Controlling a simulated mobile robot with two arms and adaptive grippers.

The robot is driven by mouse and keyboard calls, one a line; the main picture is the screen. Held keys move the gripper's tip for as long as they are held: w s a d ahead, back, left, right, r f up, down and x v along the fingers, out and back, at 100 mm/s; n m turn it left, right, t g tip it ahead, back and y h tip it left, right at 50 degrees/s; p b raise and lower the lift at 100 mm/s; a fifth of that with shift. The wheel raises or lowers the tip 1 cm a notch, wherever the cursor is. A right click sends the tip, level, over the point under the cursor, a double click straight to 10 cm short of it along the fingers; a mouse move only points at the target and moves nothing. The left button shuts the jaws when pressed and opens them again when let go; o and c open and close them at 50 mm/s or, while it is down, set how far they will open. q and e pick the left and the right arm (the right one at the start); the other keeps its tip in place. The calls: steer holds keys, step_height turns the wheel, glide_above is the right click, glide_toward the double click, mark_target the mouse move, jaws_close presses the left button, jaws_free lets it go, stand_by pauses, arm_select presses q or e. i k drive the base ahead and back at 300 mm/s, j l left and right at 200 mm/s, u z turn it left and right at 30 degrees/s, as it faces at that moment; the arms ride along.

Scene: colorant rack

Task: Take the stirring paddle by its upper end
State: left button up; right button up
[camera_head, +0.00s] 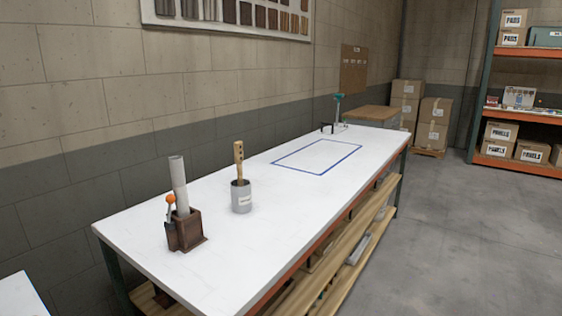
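The stirring paddle (239,158) is a light wooden stick with dark holes near its top. It stands nearly upright in a grey can (241,199) with a pale label, near the middle of the white bench. Its upper end sticks up clear above the rim, and its lower end is hidden inside the can. Neither of my grippers shows in the head view.
A brown box holder (187,233) left of the can holds a pale tube (178,183) and an orange-tipped tool (170,200). A blue rectangle (318,156) marks bare bench. A teal-topped stand (338,105) is at the far end. A wall lies behind.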

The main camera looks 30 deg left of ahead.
mark_target(238, 145)
steer(key=i, duration=2.4)
steer(key=i+u, duration=0.45)
steer(key=i+l+u, duration=0.2)
steer(key=u, duration=0.25)
steer(key=i+l+u, duration=0.25)
steer(key=u, duration=0.2)
steer(key=i, duration=0.05)
